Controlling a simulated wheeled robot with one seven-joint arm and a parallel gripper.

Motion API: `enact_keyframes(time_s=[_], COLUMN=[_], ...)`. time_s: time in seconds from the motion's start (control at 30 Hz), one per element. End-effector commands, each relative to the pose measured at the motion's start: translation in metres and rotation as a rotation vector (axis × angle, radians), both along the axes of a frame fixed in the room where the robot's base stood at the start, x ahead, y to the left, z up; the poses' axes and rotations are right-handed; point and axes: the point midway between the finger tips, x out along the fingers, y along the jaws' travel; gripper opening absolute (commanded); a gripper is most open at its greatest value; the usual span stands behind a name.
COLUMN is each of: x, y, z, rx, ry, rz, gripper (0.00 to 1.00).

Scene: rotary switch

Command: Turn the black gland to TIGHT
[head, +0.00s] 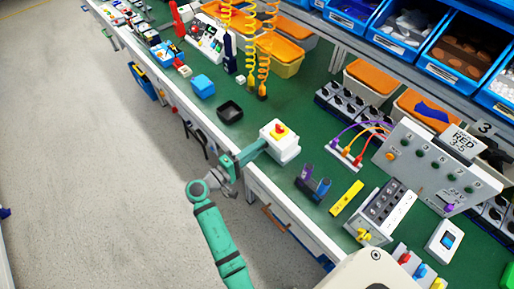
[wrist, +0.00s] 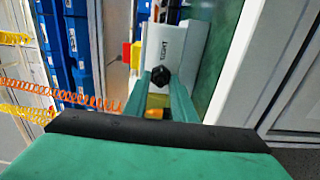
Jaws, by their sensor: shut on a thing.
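The black gland (wrist: 160,76) sits on the side of a white box (wrist: 178,38) in the wrist view. A TIGHT label shows on the box just above the gland. In the wrist view the green fingers of my gripper (wrist: 160,84) lie on both sides of the gland and are shut on it. In the head view my gripper (head: 262,144) reaches the left side of the white box (head: 288,152), which has a yellow plate and a red knob (head: 279,128) on top. The gland is hidden there. I cannot tell the gland's turn angle.
The box stands on a green bench (head: 236,133) near its front edge. A black tray (head: 230,112) and a blue block (head: 203,86) stand beyond it. A dark blue and grey holder (head: 313,184) and a yellow bar (head: 347,198) lie to the right. Orange coiled hoses (head: 263,60) hang behind.

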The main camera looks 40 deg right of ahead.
Motion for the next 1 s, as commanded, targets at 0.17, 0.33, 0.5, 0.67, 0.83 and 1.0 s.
enact_keyframes(time_s=[0.17,0.33,0.5,0.67,0.83,1.0], x=[0.000,-0.001,0.000,0.000,-0.001,-0.003], y=[0.001,0.001,0.001,0.001,0.013,0.043], z=[-0.002,-0.002,-0.001,-0.001,-0.001,-0.001], rx=[0.003,0.003,0.002,0.001,0.001,0.001], ry=[0.001,0.001,0.001,0.001,0.002,0.001], rz=[0.000,0.000,0.000,0.000,0.001,0.003], gripper=[0.01,0.36,0.42,0.42,0.42,0.42])
